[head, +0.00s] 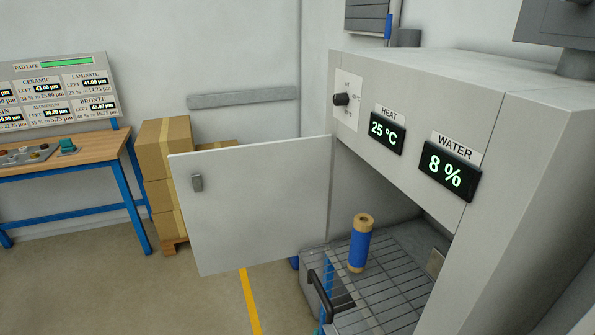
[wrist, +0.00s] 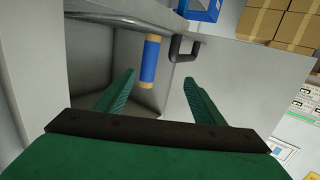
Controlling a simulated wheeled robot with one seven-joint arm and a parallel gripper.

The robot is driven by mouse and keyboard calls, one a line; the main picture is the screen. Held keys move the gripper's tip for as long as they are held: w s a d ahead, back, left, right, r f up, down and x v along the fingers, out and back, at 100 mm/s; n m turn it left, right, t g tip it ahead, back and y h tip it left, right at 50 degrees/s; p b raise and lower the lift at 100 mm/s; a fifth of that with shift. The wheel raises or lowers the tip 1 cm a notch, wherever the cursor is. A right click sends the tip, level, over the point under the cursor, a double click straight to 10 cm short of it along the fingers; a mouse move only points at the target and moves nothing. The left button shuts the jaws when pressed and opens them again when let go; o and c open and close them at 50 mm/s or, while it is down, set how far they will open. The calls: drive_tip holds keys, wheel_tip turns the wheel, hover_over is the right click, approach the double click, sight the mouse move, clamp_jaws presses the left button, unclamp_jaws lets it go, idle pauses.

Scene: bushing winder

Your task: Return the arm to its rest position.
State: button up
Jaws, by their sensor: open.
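My gripper (wrist: 158,97) shows in the wrist view with two green fingers spread apart and nothing between them. The blue spool with tan ends (wrist: 149,62) is beyond the fingertips there, apart from them. In the head view the same spool (head: 360,243) stands upright on a wire rack (head: 390,285) inside the grey cabinet (head: 440,95). The gripper and arm do not show in the head view.
The cabinet door (head: 255,205) stands open to the left. A dark handle (head: 320,292) is at the rack's front. Cardboard boxes (head: 165,150) and a workbench (head: 70,155) stand at the left. Floor is clear before them.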

drive_tip(key=s+a+f+n+y, duration=0.1)
drive_tip(key=s+a+f+y, duration=0.1)
drive_tip(key=s, duration=1.2)
drive_tip(key=s+a+f+n+g+y, duration=0.1)
drive_tip(key=s+a+f, duration=0.4)
drive_tip(key=s, duration=0.9)
drive_tip(key=shift+a+f+y, duration=0.25)
drive_tip(key=shift+a+y, duration=0.3)
drive_tip(key=shift+y, duration=0.15)
